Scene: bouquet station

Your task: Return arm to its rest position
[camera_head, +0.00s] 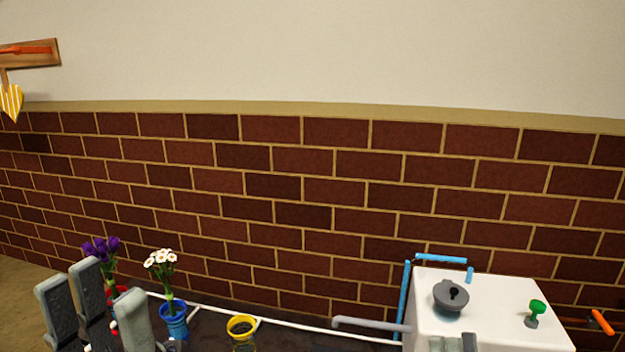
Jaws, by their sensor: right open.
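My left gripper (106,285) is at the bottom left, with its grey fingers pointing up and standing apart. A red pot (119,293) with purple flowers (101,249) shows behind and between these fingers, partly hidden by them. I cannot tell whether they touch it. My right gripper (452,343) shows only as light grey fingertips at the bottom edge, in front of the white box. It is open, and the rest of it is out of view.
A blue pot (174,322) with white flowers (161,262) and a yellow-rimmed pot (242,324) stand on the dark surface. A white box (505,300) with a grey knob (451,296), green knob (537,307) and grey spout (368,325) is at right. A brick wall (330,190) is behind.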

